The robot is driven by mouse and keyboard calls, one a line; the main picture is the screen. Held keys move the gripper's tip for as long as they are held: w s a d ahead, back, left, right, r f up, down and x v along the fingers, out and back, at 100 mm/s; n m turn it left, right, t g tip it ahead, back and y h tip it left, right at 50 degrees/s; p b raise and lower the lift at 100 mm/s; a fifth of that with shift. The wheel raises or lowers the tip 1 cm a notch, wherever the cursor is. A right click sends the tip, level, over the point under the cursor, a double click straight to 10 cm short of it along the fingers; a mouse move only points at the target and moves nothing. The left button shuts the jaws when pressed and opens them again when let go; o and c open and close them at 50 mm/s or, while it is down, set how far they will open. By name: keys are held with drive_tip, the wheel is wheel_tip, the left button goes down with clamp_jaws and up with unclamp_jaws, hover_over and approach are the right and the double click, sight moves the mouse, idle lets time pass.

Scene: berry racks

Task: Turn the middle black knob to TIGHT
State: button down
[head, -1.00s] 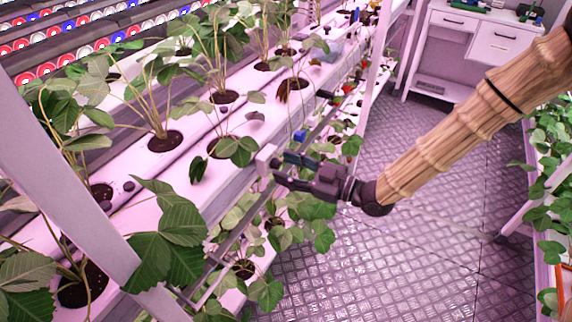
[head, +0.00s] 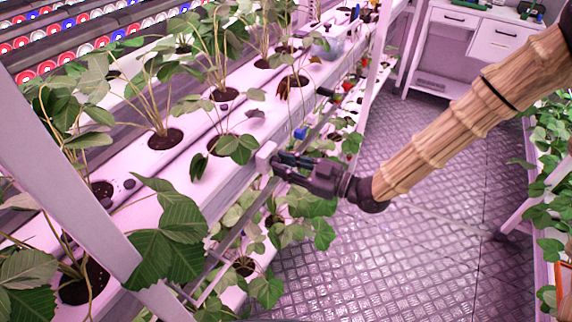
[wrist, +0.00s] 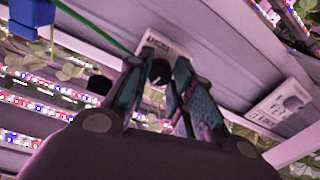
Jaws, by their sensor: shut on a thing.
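My gripper (head: 279,163) is at the side face of the near plant rack, beside a small pale block (head: 265,157). In the wrist view its two fingers (wrist: 163,66) are shut on a small black knob (wrist: 160,72), which shows between the fingertips. A white label plate (wrist: 152,40) with dark print, partly legible, lies behind the knob. The fingers hide part of the plate and the knob's pointer, so I cannot tell its setting. A second white label plate (wrist: 280,104) sits farther right on the same face.
A blue fitting (head: 300,133) is on the rack just beyond my gripper; a blue block (wrist: 32,14) shows in the wrist view. Strawberry plants (head: 238,148) hang over the rack edge. The metal floor (head: 400,240) of the aisle is clear. A white cabinet (head: 470,45) stands behind.

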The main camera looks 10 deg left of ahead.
drive_tip(key=shift+s+f+m+t+b, duration=0.1)
drive_tip(key=shift+m+t, duration=0.2)
drive_tip(key=shift+m, duration=2.95)
drive_tip(key=shift+r+m+t+b, duration=0.1)
drive_tip(key=shift+m+t, duration=0.2)
drive_tip(key=shift+m, duration=3)
drive_tip(key=shift+s+f+m+t+b, duration=0.1)
drive_tip(key=shift+m+t, duration=0.2)
drive_tip(key=shift+m, duration=2.95)
drive_tip(key=c, duration=1.2)
unclamp_jaws()
